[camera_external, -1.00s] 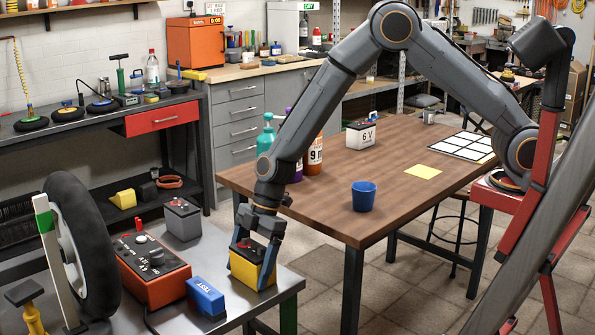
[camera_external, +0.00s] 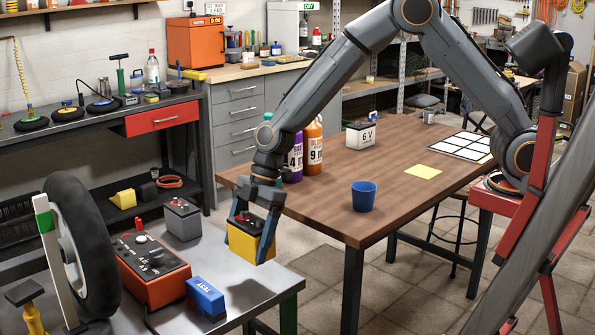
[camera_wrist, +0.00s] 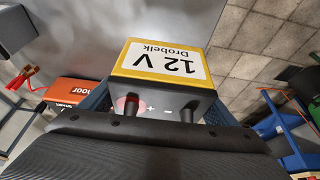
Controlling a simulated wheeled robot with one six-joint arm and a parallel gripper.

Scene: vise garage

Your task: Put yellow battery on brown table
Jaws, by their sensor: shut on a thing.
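My gripper (camera_external: 257,226) is shut on the yellow battery (camera_external: 243,244) and holds it just above the grey metal table (camera_external: 250,292), whose surface shows a dark shadow below it. In the wrist view the battery (camera_wrist: 165,62) shows a white "12 V" label, with its black top and red terminal toward me. My gripper's fingers (camera_wrist: 160,105) lie on both sides of it. The brown table (camera_external: 325,200) stands to the right of and behind the battery, with its front left area bare.
The brown table bears a blue cup (camera_external: 364,197), a white 6V battery (camera_external: 360,134), bottles (camera_external: 314,147), a yellow note (camera_external: 423,171) and a white grid sheet (camera_external: 462,146). On the metal table are a grey battery (camera_external: 182,220), an orange charger (camera_external: 153,270) and a blue box (camera_external: 205,296).

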